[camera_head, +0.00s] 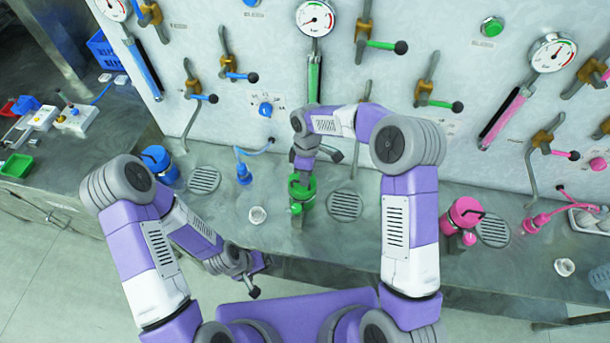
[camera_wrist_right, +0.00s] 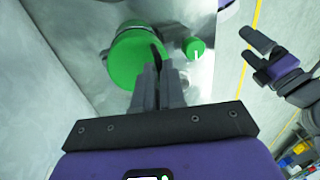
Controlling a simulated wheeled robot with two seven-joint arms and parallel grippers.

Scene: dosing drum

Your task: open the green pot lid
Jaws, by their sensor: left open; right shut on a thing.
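The green pot (camera_head: 303,191) stands on the steel counter below the wall panel, with a small green knob (camera_wrist_right: 195,47) beside it. Its round green lid (camera_wrist_right: 135,62) fills the upper middle of the right wrist view, with a dark handle on it. My right gripper (camera_wrist_right: 160,75) is shut on the lid's handle; in the head view it comes down onto the pot from above and partly hides it. Whether the lid is raised at all I cannot tell. My left gripper (camera_head: 258,276) is open and empty, low at the counter's front edge; it also shows in the right wrist view (camera_wrist_right: 262,60).
A blue pot (camera_head: 160,166) stands to the left and a pink pot (camera_head: 464,214) to the right. The wall panel behind carries gauges, pipes and levers (camera_head: 385,46).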

